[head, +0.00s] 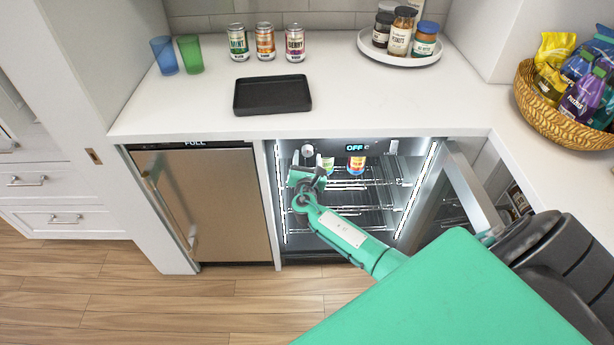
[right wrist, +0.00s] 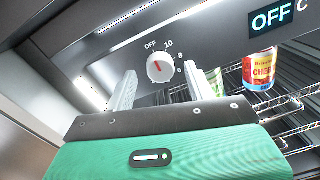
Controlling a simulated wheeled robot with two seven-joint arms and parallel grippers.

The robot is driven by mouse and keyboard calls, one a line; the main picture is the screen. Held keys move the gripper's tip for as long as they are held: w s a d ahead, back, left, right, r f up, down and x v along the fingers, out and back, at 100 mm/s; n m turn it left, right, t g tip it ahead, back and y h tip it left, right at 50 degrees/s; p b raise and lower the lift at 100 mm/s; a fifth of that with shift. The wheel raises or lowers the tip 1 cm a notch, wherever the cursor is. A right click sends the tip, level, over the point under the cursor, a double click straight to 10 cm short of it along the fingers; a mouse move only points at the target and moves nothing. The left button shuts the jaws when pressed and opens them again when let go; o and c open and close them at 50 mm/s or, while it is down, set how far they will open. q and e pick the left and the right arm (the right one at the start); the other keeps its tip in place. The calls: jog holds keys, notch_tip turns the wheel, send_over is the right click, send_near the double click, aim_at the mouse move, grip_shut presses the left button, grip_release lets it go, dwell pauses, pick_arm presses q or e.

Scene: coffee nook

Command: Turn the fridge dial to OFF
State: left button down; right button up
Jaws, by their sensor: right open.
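The fridge dial (right wrist: 160,67) is a white round knob with a red mark, inside the open fridge. In the right wrist view its red mark points up and left, toward the printed OFF. The display (right wrist: 272,17) beside it reads OFF, and it also shows in the head view (head: 357,147). In the head view the dial (head: 307,150) is small, just above my right gripper (head: 307,178). That gripper is open and empty, with its two fingers on either side of and below the dial in the wrist view; I see no contact. My left gripper is out of view.
The glass fridge door (head: 470,185) stands open on the right. Wire shelves (head: 350,185) and a red-yellow can (right wrist: 260,70) are inside. Above is the white counter (head: 400,100) with a black tray (head: 272,95).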

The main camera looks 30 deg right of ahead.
jog(key=v, duration=1.2)
jog(key=shift+s+a, duration=0.1)
